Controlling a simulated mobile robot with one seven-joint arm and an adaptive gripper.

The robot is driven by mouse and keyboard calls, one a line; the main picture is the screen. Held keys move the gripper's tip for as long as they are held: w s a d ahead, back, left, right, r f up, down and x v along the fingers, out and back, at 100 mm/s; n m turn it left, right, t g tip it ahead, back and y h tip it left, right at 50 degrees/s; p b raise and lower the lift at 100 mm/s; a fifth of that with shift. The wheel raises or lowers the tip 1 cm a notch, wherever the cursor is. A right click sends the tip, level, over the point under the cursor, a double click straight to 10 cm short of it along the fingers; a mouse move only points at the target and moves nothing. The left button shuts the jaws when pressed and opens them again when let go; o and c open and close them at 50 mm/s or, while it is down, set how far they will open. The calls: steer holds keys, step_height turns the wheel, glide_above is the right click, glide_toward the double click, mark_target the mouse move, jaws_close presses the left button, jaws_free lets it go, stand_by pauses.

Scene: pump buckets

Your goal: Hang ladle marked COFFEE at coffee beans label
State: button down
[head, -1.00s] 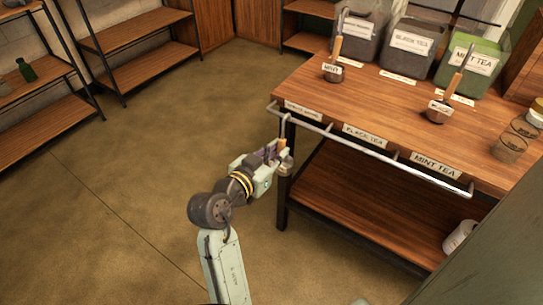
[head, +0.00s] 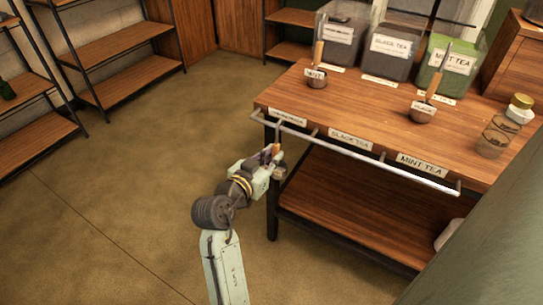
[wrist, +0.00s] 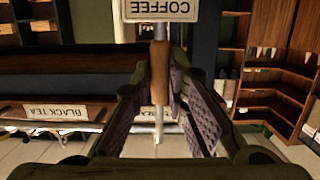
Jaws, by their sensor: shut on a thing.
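My gripper (head: 272,164) is shut on the wooden handle of the COFFEE ladle (head: 277,150), in front of the table's left end. In the wrist view the handle (wrist: 159,72) stands between the fingers, and the white COFFEE tag (wrist: 158,9) reads upside down at the top edge. The ladle's bowl cannot be made out. The leftmost label (head: 287,117) on the table's front edge is too small to read surely. A metal rail (head: 350,153) runs below the labels. The ladle is close to the rail's left end; I cannot tell whether they touch.
The MINT ladle (head: 316,78) and another tagged ladle (head: 422,110) stand on the wooden table (head: 360,105). BLACK TEA (head: 350,140) and MINT TEA (head: 422,165) labels sit further right. Tea bins stand behind. Shelves (head: 125,85) line the left; the floor between is clear.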

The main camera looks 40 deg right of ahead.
stand_by(0.3)
steer(key=c, duration=1.5)
jaws_free()
steer(key=shift+f, duration=0.1)
